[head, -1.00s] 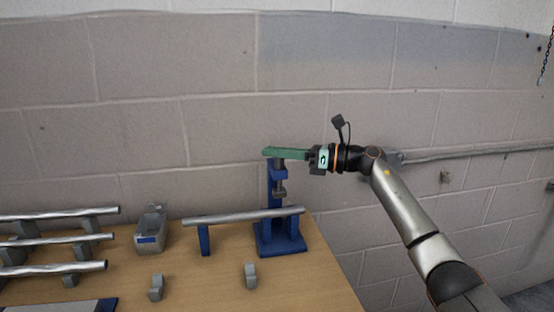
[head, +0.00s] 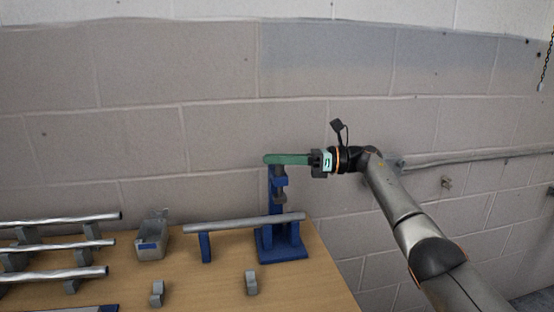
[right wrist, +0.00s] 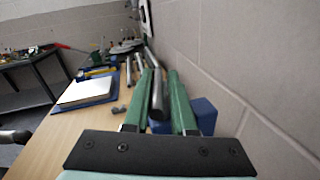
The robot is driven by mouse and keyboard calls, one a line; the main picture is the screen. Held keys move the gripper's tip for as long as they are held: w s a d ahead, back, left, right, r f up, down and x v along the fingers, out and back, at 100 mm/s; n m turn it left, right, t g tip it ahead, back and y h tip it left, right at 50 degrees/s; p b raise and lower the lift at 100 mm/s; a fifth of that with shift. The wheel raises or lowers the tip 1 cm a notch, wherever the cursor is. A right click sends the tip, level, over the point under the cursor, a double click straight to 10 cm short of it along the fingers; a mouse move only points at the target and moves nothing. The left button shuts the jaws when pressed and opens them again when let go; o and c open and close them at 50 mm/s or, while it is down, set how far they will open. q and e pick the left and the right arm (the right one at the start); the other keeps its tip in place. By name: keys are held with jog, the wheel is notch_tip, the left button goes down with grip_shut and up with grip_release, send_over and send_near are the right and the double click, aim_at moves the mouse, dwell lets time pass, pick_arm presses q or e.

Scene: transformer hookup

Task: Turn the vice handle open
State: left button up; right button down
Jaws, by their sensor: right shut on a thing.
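The blue vice (head: 270,215) stands upright near the right end of the wooden bench, with a grey screw part (head: 281,188) under its top. A long grey pipe (head: 245,221) lies level through it. My right gripper (head: 268,159) comes in from the right with green fingers at the top of the vice. It is shut on the vice handle, which the fingers hide in the head view. In the right wrist view both green fingers (right wrist: 160,75) point away, with a dark grey bar (right wrist: 157,100) seen between them; blue vice parts (right wrist: 204,110) show beside the right finger. My left gripper is not in view.
Several silver pipes (head: 60,243) lie on grey supports at the left. A grey container (head: 152,240) stands behind small grey blocks (head: 157,292). The brick wall (head: 200,130) is close behind the bench. The bench front between the small blocks is clear.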

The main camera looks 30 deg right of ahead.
jog(key=shift+s+a+f, duration=0.15)
jog(key=shift+a, duration=0.05)
jog(key=c, duration=1.2)
grip_release()
jog(key=o, duration=0.3)
jog(key=shift+s, duration=0.1)
jog(key=shift+o, duration=0.2)
jog(key=shift+d, duration=0.1)
jog(key=shift+d, duration=0.25)
jog(key=v, duration=1.2)
jog(key=shift+b, duration=0.4)
